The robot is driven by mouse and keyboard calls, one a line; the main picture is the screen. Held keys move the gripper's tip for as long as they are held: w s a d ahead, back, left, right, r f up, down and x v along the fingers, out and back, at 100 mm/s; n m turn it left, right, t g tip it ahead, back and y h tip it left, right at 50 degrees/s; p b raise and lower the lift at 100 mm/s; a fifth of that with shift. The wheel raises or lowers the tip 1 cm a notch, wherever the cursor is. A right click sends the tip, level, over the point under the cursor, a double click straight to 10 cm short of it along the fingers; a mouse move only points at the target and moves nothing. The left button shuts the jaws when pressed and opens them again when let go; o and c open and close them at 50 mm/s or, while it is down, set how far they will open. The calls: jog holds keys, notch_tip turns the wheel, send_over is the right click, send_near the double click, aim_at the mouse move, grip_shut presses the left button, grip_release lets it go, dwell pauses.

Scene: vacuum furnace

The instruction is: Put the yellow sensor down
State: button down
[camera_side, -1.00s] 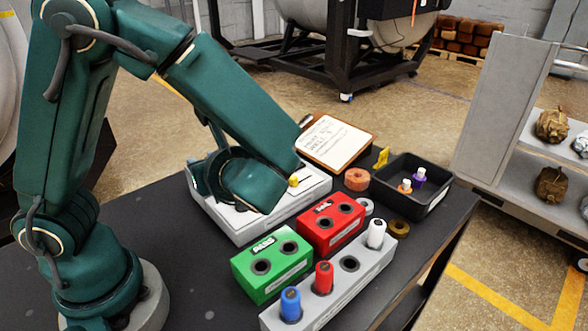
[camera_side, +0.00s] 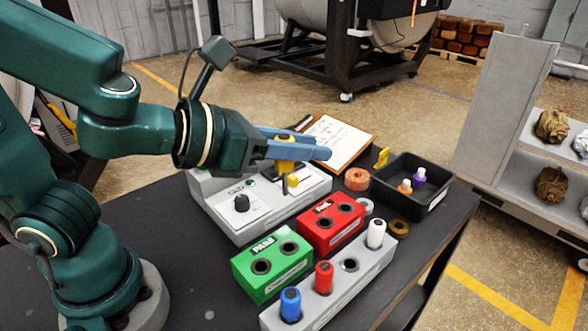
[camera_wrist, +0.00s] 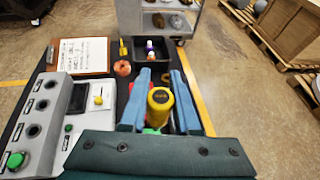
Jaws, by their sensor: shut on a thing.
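My gripper (camera_side: 322,147) is shut on the yellow sensor (camera_side: 286,152), a yellow cylinder with a dark-marked top. In the wrist view, the yellow sensor (camera_wrist: 160,103) sits between the two blue fingers. The grey sensor rack (camera_side: 337,297) holds a blue sensor (camera_side: 290,304), a red sensor (camera_side: 324,278) and a white sensor (camera_side: 375,234). Its hole (camera_side: 350,264) between the red and white ones is empty. The green PASS block (camera_side: 271,268) and the red block (camera_side: 331,228) each show two empty holes.
A black tray (camera_side: 436,208) with small orange and purple items, a copper coil (camera_side: 357,179), rings and a clipboard (camera_side: 341,139) lie behind. The table's right edge is close to the rack.

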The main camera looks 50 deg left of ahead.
jog(key=w+d+r+m+g+h, duration=0.2)
jog(key=w+d+r+m+h, duration=0.1)
jog(key=w+d+m+h, duration=0.15)
jog(key=w+a, duration=0.7)
jog(key=a, duration=0.2)
jog(key=s+a+f+n+t+y, duration=0.1)
jog(key=s+a+f+n+y, duration=0.15)
jog(key=a, duration=1.15)
jog(key=s+a+f+n+t+y, duration=0.1)
jog(key=a+f+n+y, duration=0.15)
jog(key=a, duration=1.05)
jog(key=w+d+f, duration=0.2)
jog(key=w, duration=0.1)
jog(key=w+d+f, duration=0.4)
jog(key=w+d, duration=0.1)
jog(key=shift+w, duration=0.35)
jog(key=shift+f, duration=2.1)
jog(key=shift+f, duration=0.2)
